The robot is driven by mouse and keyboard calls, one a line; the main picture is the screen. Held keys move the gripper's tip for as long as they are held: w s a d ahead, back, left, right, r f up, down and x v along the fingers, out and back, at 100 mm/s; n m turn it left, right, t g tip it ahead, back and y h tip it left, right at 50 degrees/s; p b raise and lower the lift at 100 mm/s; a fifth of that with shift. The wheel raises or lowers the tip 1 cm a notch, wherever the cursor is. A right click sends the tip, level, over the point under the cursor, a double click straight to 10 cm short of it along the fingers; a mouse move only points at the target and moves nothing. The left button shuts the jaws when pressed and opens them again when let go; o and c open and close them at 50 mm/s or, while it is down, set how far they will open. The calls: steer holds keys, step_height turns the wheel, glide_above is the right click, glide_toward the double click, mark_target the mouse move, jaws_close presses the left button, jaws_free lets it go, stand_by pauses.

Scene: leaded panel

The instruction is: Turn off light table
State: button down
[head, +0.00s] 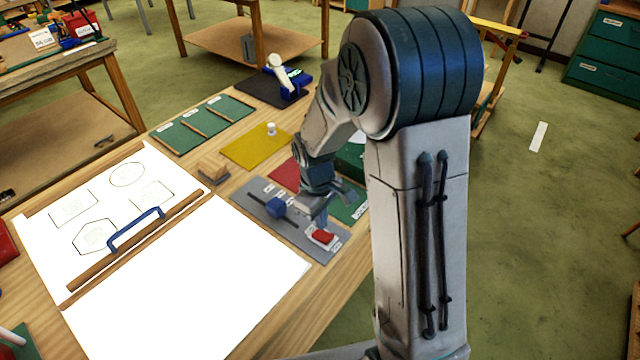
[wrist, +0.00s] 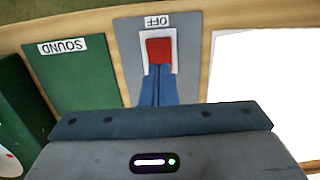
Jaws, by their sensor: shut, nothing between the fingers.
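The light table (head: 190,285) has a bright white top at the left in the head view; its edge also shows in the wrist view (wrist: 270,100). A red switch (head: 322,237) in a white frame sits at the near right end of a grey panel (head: 288,230). In the wrist view the red switch (wrist: 159,50) stands beside a label reading OFF (wrist: 157,21), seen upside down. My gripper (head: 317,222) is shut and empty. In the wrist view its blue fingertips (wrist: 159,72) overlap the lower part of the switch; I cannot tell whether they touch it.
A blue block (head: 275,206) sits on the same panel. A wooden bar with a blue handle (head: 135,230) lies across the white top. A green panel labelled SOUND (wrist: 78,80) is beside the grey one. A yellow mat (head: 255,147) and a wooden block (head: 213,169) lie farther back.

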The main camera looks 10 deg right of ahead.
mark_target(320, 232)
step_height(320, 232, up, 11)
steer(key=b, duration=0.2)
steer(key=shift+w, duration=0.3)
steer(key=shift+a+f, duration=0.1)
steer(key=shift+f, duration=0.05)
